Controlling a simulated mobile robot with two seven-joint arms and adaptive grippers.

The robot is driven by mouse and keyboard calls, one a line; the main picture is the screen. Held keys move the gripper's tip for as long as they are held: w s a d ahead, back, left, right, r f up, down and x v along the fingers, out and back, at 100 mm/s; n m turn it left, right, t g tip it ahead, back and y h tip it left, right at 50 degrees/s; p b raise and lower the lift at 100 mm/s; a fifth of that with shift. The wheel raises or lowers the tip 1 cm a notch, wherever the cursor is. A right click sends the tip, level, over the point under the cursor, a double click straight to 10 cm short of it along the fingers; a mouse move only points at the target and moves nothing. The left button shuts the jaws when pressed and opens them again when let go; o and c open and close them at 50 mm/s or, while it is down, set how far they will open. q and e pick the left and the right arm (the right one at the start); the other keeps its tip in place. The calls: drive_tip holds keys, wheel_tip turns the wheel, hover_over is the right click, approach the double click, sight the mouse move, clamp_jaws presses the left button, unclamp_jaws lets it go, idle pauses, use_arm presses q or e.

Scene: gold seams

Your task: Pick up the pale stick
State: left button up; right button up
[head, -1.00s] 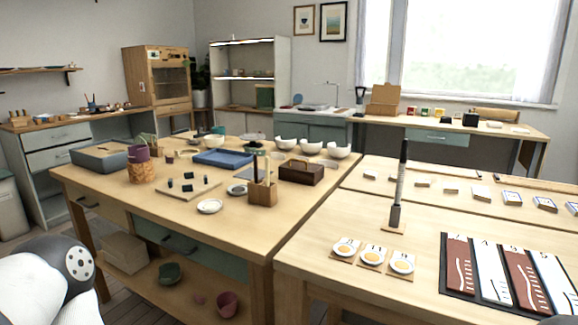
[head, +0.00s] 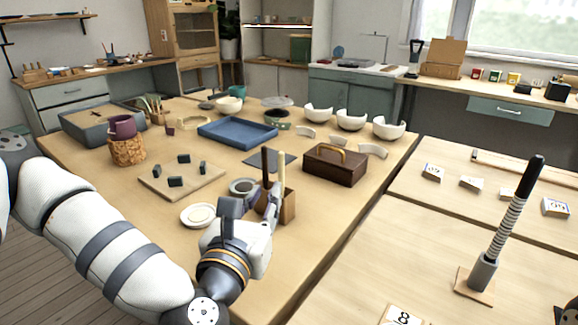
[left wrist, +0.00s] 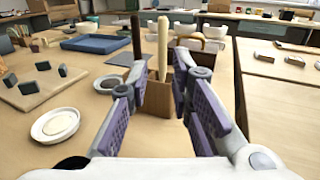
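The pale stick (head: 282,170) stands upright in a small wooden holder (head: 287,210) on the left table, beside a dark stick (head: 265,165). The left wrist view shows the pale stick (left wrist: 163,45) rising between my fingers, with the dark stick (left wrist: 136,36) to its left. My left gripper (head: 250,200) is open and empty, close in front of the holder and pointing at it. Its fingers (left wrist: 160,78) are spread on either side of the holder in the wrist view, and partly cover it. Contact with the stick does not show. My right gripper is not in view.
A white saucer (head: 198,215) and a dark dish (head: 242,187) lie left of the holder. A brown box with a handle (head: 335,166) stands behind it to the right. A blue tray (head: 238,132) lies farther back. A tall striped tool (head: 505,225) stands on the right table.

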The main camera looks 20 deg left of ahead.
sight(280, 171)
use_arm(q)
drive_tip(key=w, duration=1)
drive_tip(key=shift+r, duration=0.1)
clamp_jaws()
